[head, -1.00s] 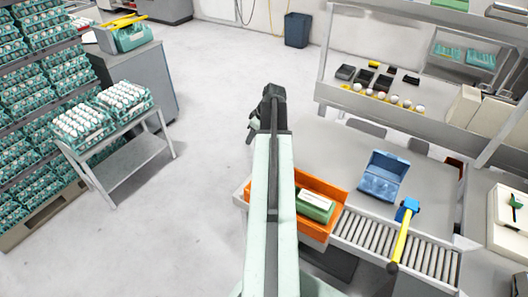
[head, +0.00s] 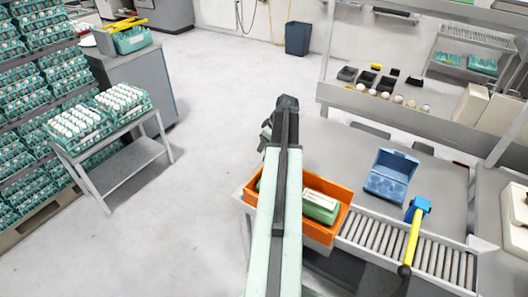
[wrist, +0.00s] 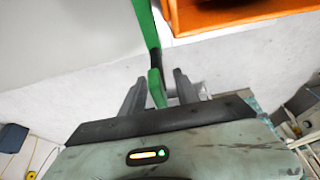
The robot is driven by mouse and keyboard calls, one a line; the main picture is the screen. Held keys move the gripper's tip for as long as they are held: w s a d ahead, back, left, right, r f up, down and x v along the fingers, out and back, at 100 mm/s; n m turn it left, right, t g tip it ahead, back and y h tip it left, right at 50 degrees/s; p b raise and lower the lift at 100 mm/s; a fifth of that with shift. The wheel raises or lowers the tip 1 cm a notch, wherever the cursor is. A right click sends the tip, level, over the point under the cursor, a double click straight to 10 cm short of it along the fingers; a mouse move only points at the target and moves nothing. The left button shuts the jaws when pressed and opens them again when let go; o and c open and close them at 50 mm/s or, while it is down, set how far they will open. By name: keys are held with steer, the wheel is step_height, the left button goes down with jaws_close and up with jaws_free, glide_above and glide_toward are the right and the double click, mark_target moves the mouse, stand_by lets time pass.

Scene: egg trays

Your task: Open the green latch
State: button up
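In the wrist view a bright green bar (wrist: 146,22) comes down from the top, with a dark section, and its green lower end lies between my fingertips. I cannot tell whether this bar is the latch or whether the fingers touch it. My gripper (wrist: 160,88) has its two grey fingers apart. In the head view my gripper (head: 283,108) is small and dark at the end of my pale arm, and its fingers are hard to make out. A white panel (head: 514,215) stands at the right edge there, with its green handle mostly cut off.
An orange crate (head: 341,194) holding a green carton (head: 320,207) sits by the roller conveyor (head: 375,243). It also shows in the wrist view (wrist: 225,14). A blue open carton (head: 389,177) and a yellow-handled tool (head: 412,240) lie right of it.

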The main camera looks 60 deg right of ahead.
jaws_close()
stand_by(1.4)
